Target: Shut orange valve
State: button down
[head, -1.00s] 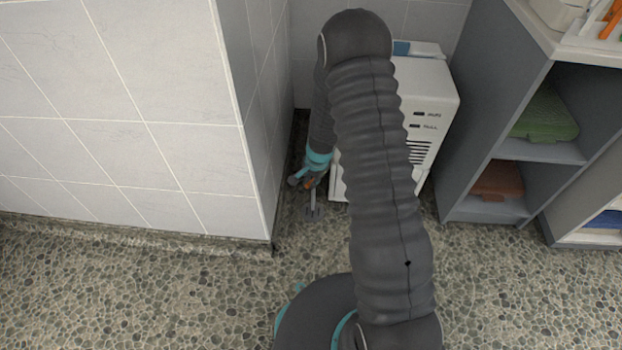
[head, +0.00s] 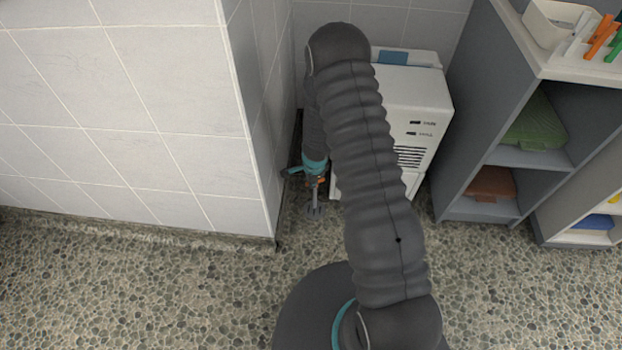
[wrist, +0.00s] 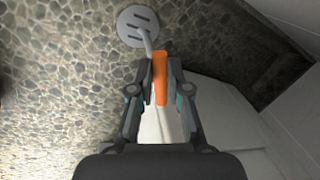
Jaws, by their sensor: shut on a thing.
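The orange valve handle (wrist: 161,78) shows in the wrist view as an upright bar between my gripper's fingers, near the fingertips. My gripper (wrist: 160,90) is shut on it, a dark finger on each side. A grey pipe or stem (wrist: 145,42) runs from the handle's far end to a round slotted grey drain plate (wrist: 139,25) on the floor. In the head view my gripper (head: 314,180) is low in the gap between the tiled wall and the white unit. Only a small bit of orange shows there, and my arm hides much around it.
A white boxy unit (head: 415,105) stands right beside my gripper. A tiled wall corner (head: 262,130) is close on the left. A grey shelf (head: 478,120) with towels and a white bin (head: 556,22) stands at the right. The pebbled floor in front is clear.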

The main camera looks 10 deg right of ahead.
jog(key=c, duration=1.1)
grip_release()
jog(key=shift+a, duration=0.1)
jog(key=shift+c, duration=0.2)
jog(key=shift+r, duration=0.15)
notch_tip(320, 180, up, 12)
jog(key=s, duration=0.2)
jog(key=shift+s+d+f, duration=0.15)
jog(key=shift+d+f, duration=0.05)
jog(key=shift+f, duration=0.05)
